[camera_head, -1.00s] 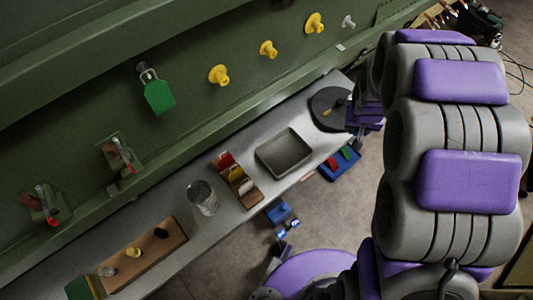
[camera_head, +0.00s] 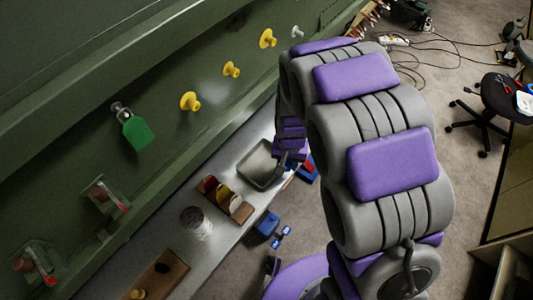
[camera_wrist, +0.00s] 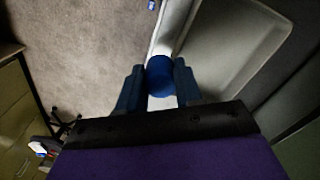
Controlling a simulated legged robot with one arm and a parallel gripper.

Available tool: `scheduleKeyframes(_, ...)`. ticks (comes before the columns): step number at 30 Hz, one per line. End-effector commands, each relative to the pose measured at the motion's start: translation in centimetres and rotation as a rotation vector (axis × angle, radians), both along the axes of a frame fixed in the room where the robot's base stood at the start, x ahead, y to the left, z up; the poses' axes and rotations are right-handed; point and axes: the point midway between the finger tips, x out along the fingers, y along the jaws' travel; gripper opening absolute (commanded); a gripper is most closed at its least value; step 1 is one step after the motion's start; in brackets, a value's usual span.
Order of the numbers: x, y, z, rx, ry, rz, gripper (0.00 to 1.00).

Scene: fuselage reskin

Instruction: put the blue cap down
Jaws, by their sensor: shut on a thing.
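The blue cap (camera_wrist: 160,75) sits between the two blue fingers of my gripper (camera_wrist: 158,84) in the wrist view. The fingers are shut on its sides. In the wrist view the cap is over the pale bench edge (camera_wrist: 175,25), beside the grey tray (camera_wrist: 222,45); its height above the bench is unclear. In the head view my arm hangs over the right end of the grey tray (camera_head: 257,163), and the fingers and cap are hidden or too small to tell.
Left along the bench stand a wooden holder (camera_head: 242,212) with coloured pieces, a metal can (camera_head: 195,222) and a wooden block (camera_head: 160,277). Yellow knobs (camera_head: 190,101) and a green tag (camera_head: 137,132) are on the green wall. A blue item (camera_head: 268,224) sits by the front edge.

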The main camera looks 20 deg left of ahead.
Motion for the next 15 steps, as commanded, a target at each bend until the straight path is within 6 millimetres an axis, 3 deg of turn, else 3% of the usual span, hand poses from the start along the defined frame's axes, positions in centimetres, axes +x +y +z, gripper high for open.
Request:
scheduleKeyframes(8, 3.1, 5.6, -0.7, -0.003, -0.004, 0.002, 0.03)
scheduleKeyframes(15, 4.1, 7.3, -1.0, -0.006, -0.001, 0.001, 0.03)
